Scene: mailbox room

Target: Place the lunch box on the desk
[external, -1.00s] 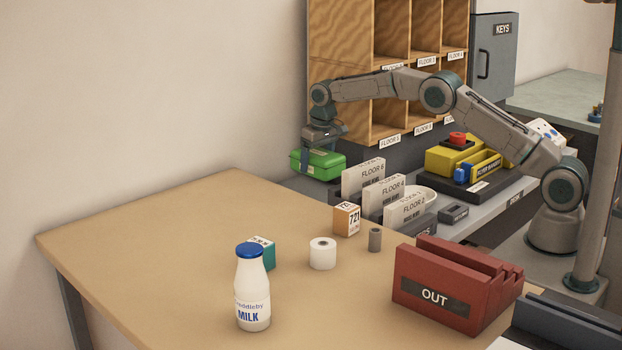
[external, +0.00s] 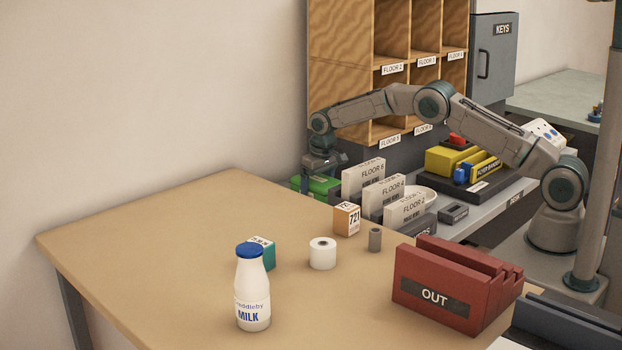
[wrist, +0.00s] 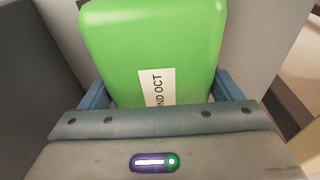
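In the wrist view the lunch box (wrist: 195,45) fills the space between the fingers, with a white label reading "ND OCT". Its underside is hidden, so I cannot tell whether it touches a surface.
The floor-labelled cards (external: 364,180) stand close to the right of the box. A milk bottle (external: 253,292), teal box (external: 263,254), white roll (external: 322,254), orange-sided box (external: 346,219) and red OUT tray (external: 445,287) are on the desk. Its left and far parts are clear.

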